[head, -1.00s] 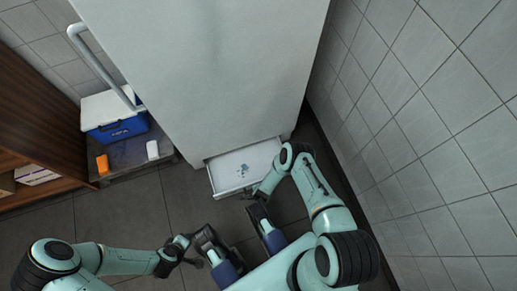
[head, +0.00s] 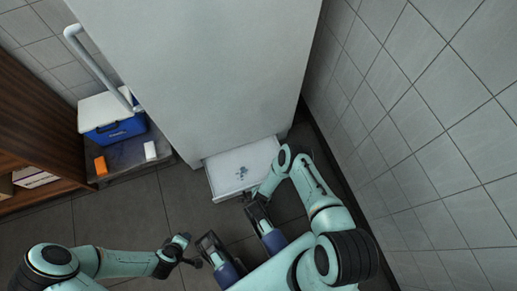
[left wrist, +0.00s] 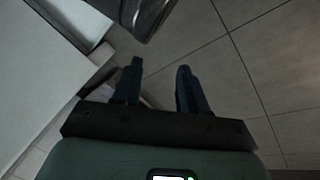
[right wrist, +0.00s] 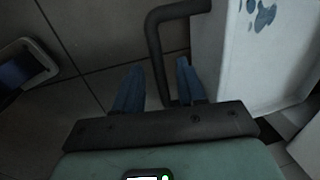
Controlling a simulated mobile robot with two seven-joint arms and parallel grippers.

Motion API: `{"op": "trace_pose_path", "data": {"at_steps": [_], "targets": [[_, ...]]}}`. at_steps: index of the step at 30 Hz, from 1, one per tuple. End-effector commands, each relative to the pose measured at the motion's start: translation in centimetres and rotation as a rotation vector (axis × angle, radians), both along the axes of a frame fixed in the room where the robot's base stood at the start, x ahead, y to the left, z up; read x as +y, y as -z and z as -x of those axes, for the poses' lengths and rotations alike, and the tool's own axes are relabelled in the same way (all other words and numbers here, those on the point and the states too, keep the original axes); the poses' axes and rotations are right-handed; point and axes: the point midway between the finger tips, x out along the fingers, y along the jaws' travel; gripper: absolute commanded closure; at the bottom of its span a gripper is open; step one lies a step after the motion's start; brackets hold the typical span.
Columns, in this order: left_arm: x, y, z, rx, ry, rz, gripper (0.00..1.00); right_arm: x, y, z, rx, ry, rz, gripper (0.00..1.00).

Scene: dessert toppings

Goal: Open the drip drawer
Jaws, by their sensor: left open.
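The drip drawer (head: 225,177) is a shallow white tray, pulled out at the bottom of the large pale appliance (head: 205,70). Blue spots mark its floor. In the right wrist view the drawer (right wrist: 235,65) is at the right, with its dark bar handle (right wrist: 154,45) in front. My right gripper (right wrist: 160,75) has its fingers apart, with the handle between them and gaps visible beside it. It also shows at the drawer front in the head view (head: 252,194). My left gripper (left wrist: 158,65) is open and empty, low over the floor, left of the drawer (head: 194,262).
A tiled wall (head: 430,110) stands close on the right. At the left, a low stand (head: 125,158) holds a blue-and-white cooler (head: 115,128), an orange item (head: 101,166) and a white item (head: 150,151). Grey tiled floor (head: 115,215) is clear left of the drawer.

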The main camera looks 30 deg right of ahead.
Motion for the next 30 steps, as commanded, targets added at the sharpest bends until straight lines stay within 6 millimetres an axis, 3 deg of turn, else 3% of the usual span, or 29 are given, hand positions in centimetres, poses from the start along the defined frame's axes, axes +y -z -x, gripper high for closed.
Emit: {"op": "trace_pose_path", "data": {"at_steps": [8, 22, 30], "targets": [[-1.1, -2.0, 1.7, 0.04, 0.021, 0.025, 0.57, 0.0, -2.2, 0.3, -0.001, 0.0, 0.0, 0.6], [-5.2, -9.0, 9.9, 0.26, 0.114, 0.134, 0.57, 0.4, -9.2, 1.5, -0.001, -0.001, 0.0, 0.6], [-5.4, -11.6, 11.5, 0.313, 0.125, 0.147, 0.57, 0.5, -12.6, 2.2, 0.0, 0.0, 0.0, 0.6]]}}
